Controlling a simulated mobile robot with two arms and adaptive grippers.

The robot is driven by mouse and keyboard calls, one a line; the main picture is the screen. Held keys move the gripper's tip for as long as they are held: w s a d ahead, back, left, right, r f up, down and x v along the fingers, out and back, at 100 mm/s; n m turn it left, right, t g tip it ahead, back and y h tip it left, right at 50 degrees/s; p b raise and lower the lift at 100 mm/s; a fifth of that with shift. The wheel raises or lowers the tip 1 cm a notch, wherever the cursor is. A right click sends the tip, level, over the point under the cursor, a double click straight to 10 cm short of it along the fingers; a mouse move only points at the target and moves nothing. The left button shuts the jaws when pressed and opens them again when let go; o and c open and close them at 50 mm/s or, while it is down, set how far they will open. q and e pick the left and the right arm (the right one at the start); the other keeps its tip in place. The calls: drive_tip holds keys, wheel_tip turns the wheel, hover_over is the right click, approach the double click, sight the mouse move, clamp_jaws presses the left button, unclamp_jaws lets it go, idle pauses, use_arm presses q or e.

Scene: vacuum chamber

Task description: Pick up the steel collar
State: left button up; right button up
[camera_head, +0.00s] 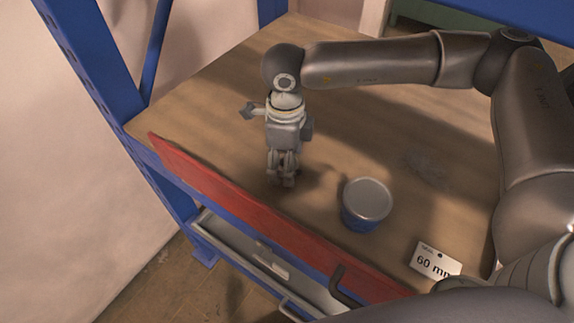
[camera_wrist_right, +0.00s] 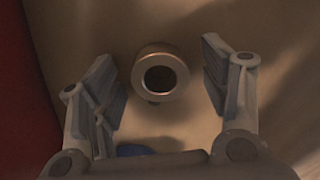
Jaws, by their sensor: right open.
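The steel collar (camera_wrist_right: 160,56) is a short metal ring with a dark round hole, seen nearly end-on in the right wrist view. It lies between and ahead of my right gripper's two spread fingers, touching neither as far as I can see. In the head view my right gripper (camera_head: 281,180) points down over the wooden bench top (camera_head: 220,85), near its red front edge. I cannot make out the collar there; the gripper probably covers it. My right gripper is open and empty. My left gripper is not in view.
A blue tub with a grey top (camera_head: 366,199) stands to the right of the gripper. A tag reading 60 mm (camera_head: 435,262) lies nearer the front. A red strip (camera_head: 220,190) runs along the bench front, above an open drawer (camera_head: 240,250). Blue posts (camera_head: 90,60) stand left.

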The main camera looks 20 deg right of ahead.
drive_tip(key=c, duration=1.3)
